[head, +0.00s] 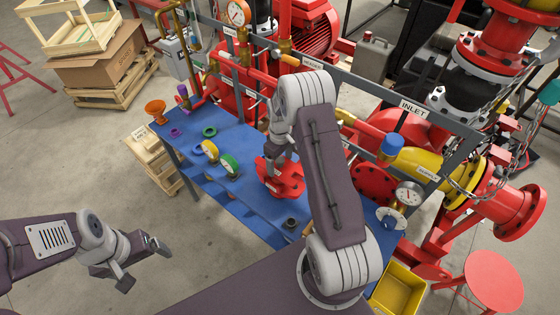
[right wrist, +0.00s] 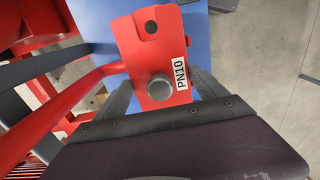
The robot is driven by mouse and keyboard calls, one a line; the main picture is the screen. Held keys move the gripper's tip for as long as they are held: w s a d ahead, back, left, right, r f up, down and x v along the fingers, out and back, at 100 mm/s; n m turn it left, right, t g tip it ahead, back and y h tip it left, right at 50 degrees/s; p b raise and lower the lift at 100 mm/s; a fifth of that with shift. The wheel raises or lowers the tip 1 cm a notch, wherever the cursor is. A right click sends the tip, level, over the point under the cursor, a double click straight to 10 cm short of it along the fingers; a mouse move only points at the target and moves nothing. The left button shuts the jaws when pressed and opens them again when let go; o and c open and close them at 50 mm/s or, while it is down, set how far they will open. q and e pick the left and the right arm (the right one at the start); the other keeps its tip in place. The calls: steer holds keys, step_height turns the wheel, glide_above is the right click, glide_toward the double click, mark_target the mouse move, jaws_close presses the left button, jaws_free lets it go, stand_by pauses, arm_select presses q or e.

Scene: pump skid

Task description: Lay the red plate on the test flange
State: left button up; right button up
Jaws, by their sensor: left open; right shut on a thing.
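The red plate shows in the right wrist view (right wrist: 152,60) with a grey knob, a hole and a "PN10" label. My right gripper (right wrist: 161,88) is shut on the plate's knob, one finger on each side. In the head view my right gripper (head: 277,158) points down over red parts (head: 285,182) on the blue bench. The plate and the test flange cannot be clearly told apart there, nor whether they touch. In the wrist view the plate hides what lies under it. My left gripper (head: 142,262) is open and empty, over the floor at the lower left.
The blue bench (head: 235,205) carries a green ring (head: 209,132), two gauges (head: 229,165) and an orange funnel (head: 155,108). A yellow bin (head: 398,290) is at the lower right.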

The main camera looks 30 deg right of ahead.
mark_target(280, 168)
steer(key=shift+f+b, duration=1.6)
steer(key=shift+f, duration=0.6)
steer(key=o, duration=1.9)
steer(key=shift+o, duration=0.5)
steer(key=shift+r, duration=0.1)
steer(key=shift+r, duration=0.2)
step_height(280, 168, up, 9)
steer(key=shift+f+b, duration=0.15)
steer(key=shift+b, duration=0.9)
